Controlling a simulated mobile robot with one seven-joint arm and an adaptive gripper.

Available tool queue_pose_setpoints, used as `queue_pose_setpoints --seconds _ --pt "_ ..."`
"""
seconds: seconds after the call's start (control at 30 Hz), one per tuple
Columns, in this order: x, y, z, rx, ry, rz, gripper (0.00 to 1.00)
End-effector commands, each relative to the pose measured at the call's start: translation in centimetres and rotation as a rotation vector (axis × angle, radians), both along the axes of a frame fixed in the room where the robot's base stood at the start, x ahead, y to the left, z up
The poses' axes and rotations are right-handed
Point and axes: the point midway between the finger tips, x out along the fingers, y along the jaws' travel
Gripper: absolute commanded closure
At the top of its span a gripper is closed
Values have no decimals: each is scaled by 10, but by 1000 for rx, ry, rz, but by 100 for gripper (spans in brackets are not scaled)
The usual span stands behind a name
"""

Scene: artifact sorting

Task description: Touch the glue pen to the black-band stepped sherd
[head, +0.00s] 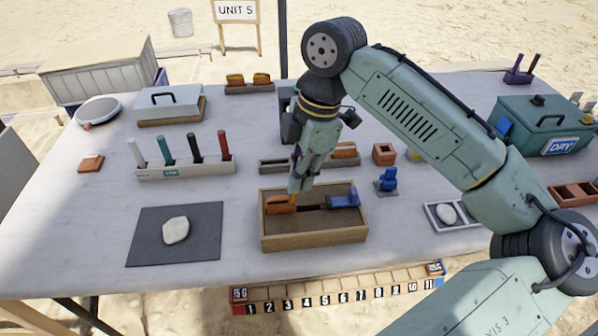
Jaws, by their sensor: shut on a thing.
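My gripper (301,184) points down over the left half of a wooden sand tray (315,239). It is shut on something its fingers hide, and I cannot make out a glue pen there. An orange piece (281,204) lies in the tray just left of and below the fingertips. Whether the held thing touches any piece is hidden.
A rack (187,168) with white, teal, black and red sticks stands left. A pale stone (176,230) lies on a dark mat (144,250). A blue stand (387,181) and a white tray (431,221) are right of the sand tray. Bare tabletop (75,215) lies far left.

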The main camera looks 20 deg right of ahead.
Motion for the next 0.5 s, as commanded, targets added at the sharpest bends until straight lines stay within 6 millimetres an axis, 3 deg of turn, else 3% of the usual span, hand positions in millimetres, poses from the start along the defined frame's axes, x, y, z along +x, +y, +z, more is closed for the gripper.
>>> queue_pose_setpoints --seconds 0.5 --pt "0 0 -5 0 0 1 100"
